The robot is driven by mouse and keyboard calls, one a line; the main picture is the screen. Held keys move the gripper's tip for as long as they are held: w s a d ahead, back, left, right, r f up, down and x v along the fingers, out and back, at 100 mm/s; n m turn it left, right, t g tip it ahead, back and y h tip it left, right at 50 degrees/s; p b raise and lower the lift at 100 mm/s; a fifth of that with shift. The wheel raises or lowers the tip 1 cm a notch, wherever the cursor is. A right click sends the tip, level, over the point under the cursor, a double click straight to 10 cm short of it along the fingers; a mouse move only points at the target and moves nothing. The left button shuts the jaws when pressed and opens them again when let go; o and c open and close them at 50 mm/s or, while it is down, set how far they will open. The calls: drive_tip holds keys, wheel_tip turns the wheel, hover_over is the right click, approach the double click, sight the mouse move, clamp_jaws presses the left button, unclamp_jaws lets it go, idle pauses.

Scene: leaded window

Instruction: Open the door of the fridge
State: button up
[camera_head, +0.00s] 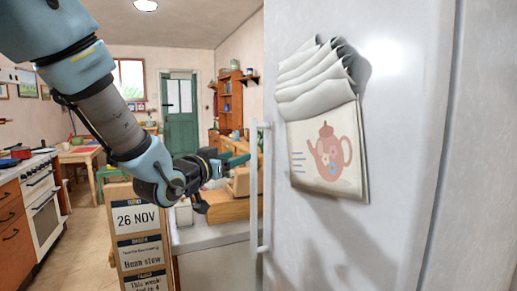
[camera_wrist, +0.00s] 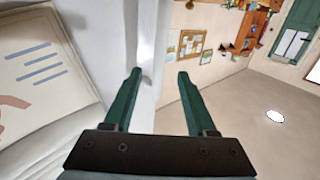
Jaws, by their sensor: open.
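The fridge door (camera_head: 400,190) is a pale, glossy panel filling the right of the head view. It looks shut. Its long vertical handle (camera_head: 254,200) runs along the door's left edge. My gripper (camera_head: 241,158) is just left of the handle, with its green fingers pointing towards it. In the wrist view my gripper (camera_wrist: 160,77) is open, with its fingers apart. A white upright strip shows between and beyond the fingers there; I cannot tell whether it is the handle or the door's edge. No grip on it shows.
A cloth with a teapot picture (camera_head: 328,150) hangs on the door, right of the handle. A menu board (camera_head: 140,235) and a counter (camera_head: 215,237) stand below my arm. A white stove (camera_head: 42,205) is at the left. Open floor (camera_head: 82,240) lies between.

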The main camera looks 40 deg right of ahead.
sight(252, 150)
drive_tip(key=p+x, duration=0.3)
drive_tip(key=x, duration=0.5)
drive_tip(key=shift+w+d+r+p, duration=0.1)
drive_tip(key=shift+d+p, duration=0.15)
drive_tip(key=shift+p, duration=0.15)
drive_tip(key=shift+p+x, duration=0.3)
drive_tip(key=shift+x, duration=0.5)
clamp_jaws()
